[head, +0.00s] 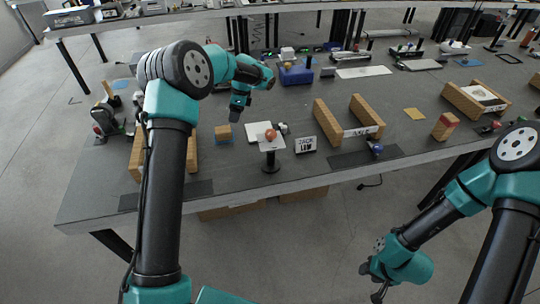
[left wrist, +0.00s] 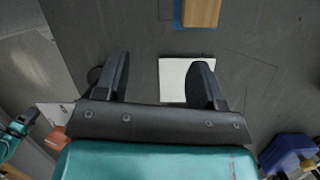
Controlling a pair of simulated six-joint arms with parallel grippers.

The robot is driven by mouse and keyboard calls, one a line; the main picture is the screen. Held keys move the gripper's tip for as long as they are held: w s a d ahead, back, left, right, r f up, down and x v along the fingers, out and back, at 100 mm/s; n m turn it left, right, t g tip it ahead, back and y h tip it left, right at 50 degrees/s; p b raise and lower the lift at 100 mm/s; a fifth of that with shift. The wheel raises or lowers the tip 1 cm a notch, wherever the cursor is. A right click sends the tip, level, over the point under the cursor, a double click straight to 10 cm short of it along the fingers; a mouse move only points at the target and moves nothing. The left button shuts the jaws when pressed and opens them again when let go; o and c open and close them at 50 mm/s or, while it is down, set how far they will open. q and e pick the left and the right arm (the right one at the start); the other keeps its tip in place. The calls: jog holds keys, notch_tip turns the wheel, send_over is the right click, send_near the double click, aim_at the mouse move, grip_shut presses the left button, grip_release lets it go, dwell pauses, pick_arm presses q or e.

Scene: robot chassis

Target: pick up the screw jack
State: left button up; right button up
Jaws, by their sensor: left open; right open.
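What looks like the screw jack, a pale square plate (head: 272,145) on a dark post with a round base (head: 270,167), stands near the table's front edge. My left gripper (head: 235,117) is open and empty, above and behind the jack. In the left wrist view its open fingers (left wrist: 161,82) show over the table, with a white square (left wrist: 175,80) partly behind the right finger. My right gripper (head: 373,282) hangs open below, off the table.
A wooden block with a blue base (head: 223,133) is left of the jack. Wooden rails (head: 327,123) stand to the right. A blue box (head: 296,75) is farther back. My left forearm crosses the table's left part, hiding some wooden pieces.

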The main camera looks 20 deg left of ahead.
pick_arm(q)
jog(key=s+d+r+m+y, duration=0.1)
jog(key=d+r+m+y, duration=0.15)
jog(key=d, duration=0.35)
jog(key=s+d+r+m+y, duration=0.1)
jog(key=s+d+r+y, duration=0.15)
jog(key=d, duration=0.25)
jog(key=m+t+y, duration=0.2)
jog(key=t+y, duration=0.1)
jog(key=y, duration=0.3)
send_near(267, 145)
jog(key=w+a+r, duration=0.3)
jog(key=w, duration=0.2)
jog(key=s+d+f+t+y, duration=0.3)
jog(key=s+d+f, duration=0.2)
jog(key=d+f, duration=0.4)
jog(key=shift+s+d+f+m+t+y, duration=0.3)
jog(key=shift+s+m+t, duration=0.05)
jog(key=shift+m+t, duration=0.1)
jog(key=shift+a, duration=0.1)
jog(key=x, duration=1.2)
jog(key=shift+a, duration=0.1)
jog(key=shift+f+x, duration=0.15)
jog(key=shift+x, duration=1.15)
jog(key=shift+f+x, duration=0.1)
jog(key=shift+x, duration=1.2)
